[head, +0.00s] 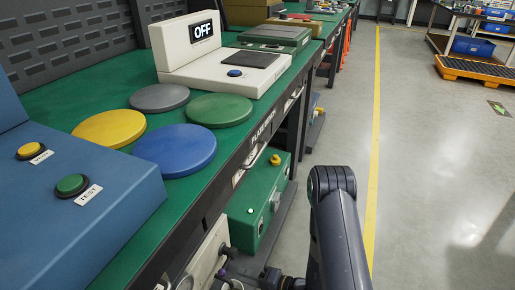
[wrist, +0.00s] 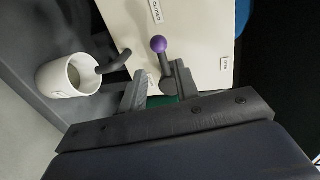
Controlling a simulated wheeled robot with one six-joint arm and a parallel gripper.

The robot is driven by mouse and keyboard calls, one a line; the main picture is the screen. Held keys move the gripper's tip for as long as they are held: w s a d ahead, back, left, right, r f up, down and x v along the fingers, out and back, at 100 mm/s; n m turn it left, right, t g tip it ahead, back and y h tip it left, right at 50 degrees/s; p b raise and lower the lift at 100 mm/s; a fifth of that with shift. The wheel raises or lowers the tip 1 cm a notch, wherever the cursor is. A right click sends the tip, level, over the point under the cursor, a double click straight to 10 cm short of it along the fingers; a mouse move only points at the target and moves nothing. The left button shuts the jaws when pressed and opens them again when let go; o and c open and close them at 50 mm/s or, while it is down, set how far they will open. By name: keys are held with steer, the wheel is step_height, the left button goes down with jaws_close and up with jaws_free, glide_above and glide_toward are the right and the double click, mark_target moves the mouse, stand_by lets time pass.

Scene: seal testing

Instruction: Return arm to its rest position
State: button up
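My arm (head: 338,225) shows in the head view at the bottom, right of the green workbench (head: 65,108); my gripper cannot be made out there. In the wrist view my gripper (wrist: 160,73) is open, its two dark fingers apart with a green strip visible between them. A purple ball knob (wrist: 158,44) on a short grey stem stands just past the fingertips, over a white labelled panel (wrist: 195,30). I cannot tell whether the fingers touch the stem. Nothing is visibly held.
A white cup-like container (wrist: 62,82) and a dark bent rod (wrist: 115,63) are left of the fingers. The bench carries several coloured discs (head: 176,150), a blue button box (head: 90,215) and a white device reading OFF (head: 235,70).

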mark_target(224, 267)
steer(key=b+x, duration=0.3)
steer(key=x, duration=0.5)
steer(key=shift+w+a+f, duration=0.1)
steer(key=shift+w+f, duration=0.05)
steer(key=shift+w, duration=0.05)
steer(key=shift+w+a+r, duration=0.1)
steer(key=shift+a+r, duration=0.05)
steer(key=shift+r, duration=0.05)
steer(key=shift+r+m, duration=0.25)
steer(key=shift+m, duration=0.35)
